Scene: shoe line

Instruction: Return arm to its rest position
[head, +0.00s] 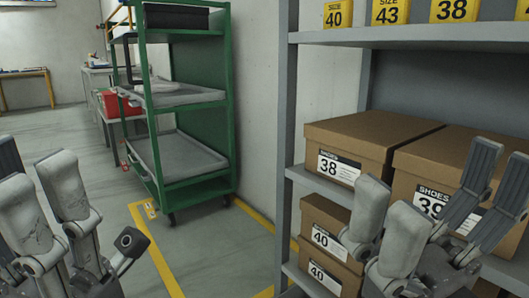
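My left gripper (48,203) is at the lower left of the head view, partly cut off by the picture edge. Its grey fingers stand up and spread apart, with nothing seen between them. My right gripper (436,205) is at the lower right, in front of the shoe shelf. Its fingers are spread wide and hold nothing. It overlaps the shoe boxes marked 38 (365,140) and 39 (432,165) in the picture; I cannot tell how close it is to them.
A grey shelf (430,36) with yellow size signs (390,11) stands at the right. Smaller boxes marked 40 (325,215) sit on its lower level. A green trolley (220,100) stands behind, with a red bin (115,104) beside it. Floor (95,160) is clear at the left.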

